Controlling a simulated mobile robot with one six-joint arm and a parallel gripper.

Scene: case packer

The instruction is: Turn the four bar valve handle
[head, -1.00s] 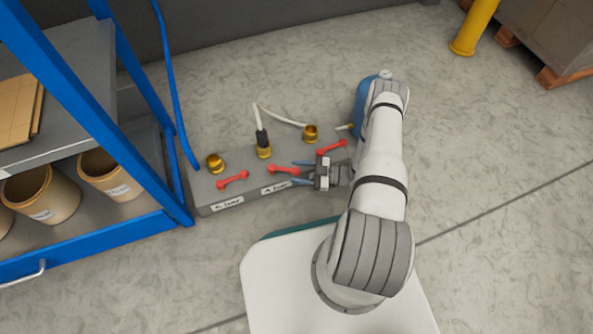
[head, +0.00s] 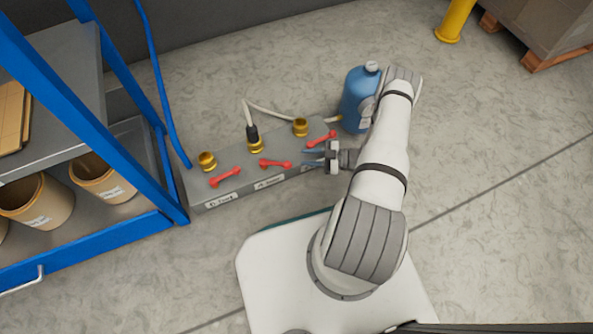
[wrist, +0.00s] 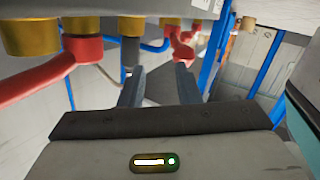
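A grey valve block (head: 205,199) lies on the floor with three red bar handles on top. The middle handle (head: 275,163) lies nearly level; the left (head: 225,177) and right (head: 321,140) handles slant up to the right. Labels are on the front face; the middle one (head: 269,183) seems to start with a 4 but is hard to read. My gripper (head: 308,162) is right of the middle handle, apart from it, its fingers pointing left. In the wrist view, the fingers (wrist: 160,82) are spread and empty, with a red handle (wrist: 183,45) beyond them and another (wrist: 40,78) at left.
Brass fittings (head: 207,160) stand behind the handles; one (head: 255,145) carries a black-ended hose. A blue bottle (head: 356,95) stands beyond my arm, right of the block. A blue-framed shelf (head: 162,170) with tan pots (head: 100,185) is close at left. Open floor lies right.

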